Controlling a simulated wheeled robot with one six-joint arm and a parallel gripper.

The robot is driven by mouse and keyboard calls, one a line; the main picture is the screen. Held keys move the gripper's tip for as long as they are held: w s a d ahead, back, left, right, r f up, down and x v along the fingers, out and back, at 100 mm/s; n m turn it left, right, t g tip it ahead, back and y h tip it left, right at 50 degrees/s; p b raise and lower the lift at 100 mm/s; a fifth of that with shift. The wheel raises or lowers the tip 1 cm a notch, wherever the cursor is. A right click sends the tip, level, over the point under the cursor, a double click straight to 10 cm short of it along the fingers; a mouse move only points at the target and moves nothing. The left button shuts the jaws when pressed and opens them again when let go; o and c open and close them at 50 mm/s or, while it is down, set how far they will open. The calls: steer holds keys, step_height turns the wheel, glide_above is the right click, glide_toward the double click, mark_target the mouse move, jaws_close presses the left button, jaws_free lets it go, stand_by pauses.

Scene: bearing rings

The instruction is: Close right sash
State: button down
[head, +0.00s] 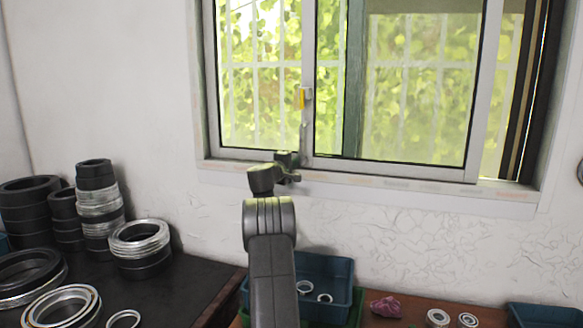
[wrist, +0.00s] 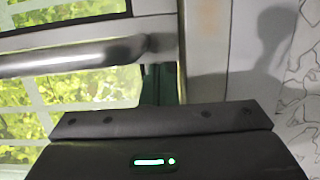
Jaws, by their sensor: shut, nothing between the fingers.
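The right sash (head: 473,100) is a light grey metal frame with glass. It stands away from the right side of the window frame (head: 530,197), with a strip of greenery and dark bars showing in the gap. The left sash (head: 287,75) overlaps its left edge. My gripper (head: 293,168) is shut and empty at the sill, just below and left of that handle. In the wrist view a grey metal bar (wrist: 75,57) crosses close by; contact cannot be told.
Black and silver bearing rings (head: 97,200) stand stacked on the dark table at left. A blue bin (head: 336,268) with rings stands below the window, with a pink cloth (head: 386,307) beside it. Another blue bin (head: 545,315) is at lower right. The wall right of my arm is clear.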

mark_target(339, 164)
steer(key=s+d+b, duration=0.1)
steer(key=d+b, duration=0.2)
steer(key=d, duration=0.2)
steer(key=s+d+b, duration=0.2)
steer(key=d+b, duration=0.1)
steer(key=d, duration=0.2)
steer(key=s+d+b, duration=0.1)
steer(key=d+b, duration=0.2)
steer(key=d, duration=0.2)
steer(key=shift+s+b, duration=0.35)
steer(key=shift+s, duration=0.05)
steer(key=shift+f, duration=0.1)
steer(key=shift+s+a+f+b, duration=0.1)
steer(key=shift+s+a+b, duration=0.25)
steer(key=shift+s+b, duration=0.25)
steer(key=b+v, duration=0.5)
steer(key=v, duration=0.7)
steer(key=shift+s+a, duration=0.2)
steer(key=shift+a, duration=0.15)
steer(key=p+x, duration=0.2)
steer(key=x, duration=0.2)
steer(key=p+x, duration=0.1)
steer(key=x, duration=0.3)
steer(key=p+x, duration=0.2)
steer(key=x, duration=0.3)
steer(key=shift+d+r+p, duration=0.15)
steer(key=shift+r+p, duration=0.1)
steer(key=shift+p, duration=0.1)
steer(key=shift+r, duration=0.1)
steer(key=shift+s, duration=0.1)
